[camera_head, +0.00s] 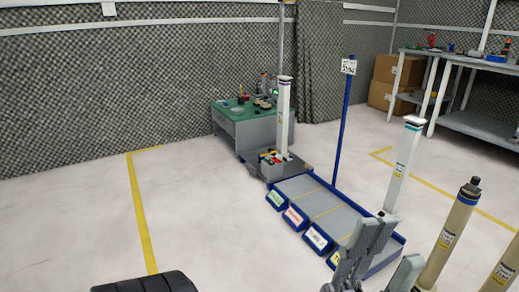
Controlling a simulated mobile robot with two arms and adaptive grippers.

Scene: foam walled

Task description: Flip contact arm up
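I cannot pick out a contact arm for sure. Small devices (265,86) stand on the green-topped bench (238,110) at the back, well away from the gripper and too small to read.
A low blue-edged stand (318,208) with labelled bins fills the middle right. Pale upright posts (403,165) stand beside it, with more (450,235) at the lower right. A blue signpost (343,120) stands behind. Shelves (470,122) and boxes (398,72) are far right. Left floor is clear.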

